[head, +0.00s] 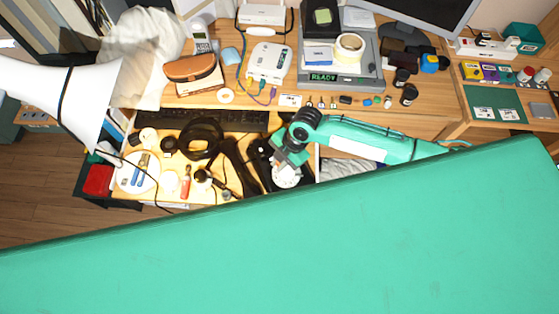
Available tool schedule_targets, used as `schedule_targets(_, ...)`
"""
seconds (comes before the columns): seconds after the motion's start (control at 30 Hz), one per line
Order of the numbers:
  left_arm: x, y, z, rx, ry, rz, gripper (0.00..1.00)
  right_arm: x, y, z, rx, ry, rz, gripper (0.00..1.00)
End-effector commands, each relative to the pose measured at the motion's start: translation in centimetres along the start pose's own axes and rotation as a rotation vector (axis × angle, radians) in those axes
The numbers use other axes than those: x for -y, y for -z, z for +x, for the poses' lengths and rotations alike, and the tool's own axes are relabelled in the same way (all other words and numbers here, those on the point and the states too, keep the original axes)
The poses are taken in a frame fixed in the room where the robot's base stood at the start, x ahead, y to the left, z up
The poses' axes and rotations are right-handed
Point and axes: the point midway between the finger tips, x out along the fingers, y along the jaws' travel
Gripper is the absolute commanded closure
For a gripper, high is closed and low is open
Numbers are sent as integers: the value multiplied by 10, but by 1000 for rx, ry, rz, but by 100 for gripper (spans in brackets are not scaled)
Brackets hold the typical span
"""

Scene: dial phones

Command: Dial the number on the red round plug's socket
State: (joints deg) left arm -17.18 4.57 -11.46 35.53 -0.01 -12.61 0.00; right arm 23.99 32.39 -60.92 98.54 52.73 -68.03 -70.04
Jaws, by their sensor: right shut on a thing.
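My right gripper (285,160) is at the end of the teal arm, low over the open drawer. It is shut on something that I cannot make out. A pale round disc (287,178), possibly a phone dial, shows just below it. A dark shape, possibly a phone (262,158), lies beside it, partly hidden by the gripper. A white box (269,62) with several cables stands on the desk behind; a purple plug (273,91) lies in front of it. I cannot pick out a red round plug or read any socket number. My left gripper is not in view.
The drawer (137,196) is crowded with dark cables, tools and a plate. A grey unit with a green READY display (323,77) stands behind. A white lampshade-like cone (62,90) is at left. A large teal surface covers the lower front.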

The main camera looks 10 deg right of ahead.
Motion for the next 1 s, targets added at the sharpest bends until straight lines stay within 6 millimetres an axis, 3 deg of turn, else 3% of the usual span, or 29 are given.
schedule_targets(1.0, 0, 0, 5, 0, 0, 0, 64, -2, -5, 8, 0, 0, 0, 100)
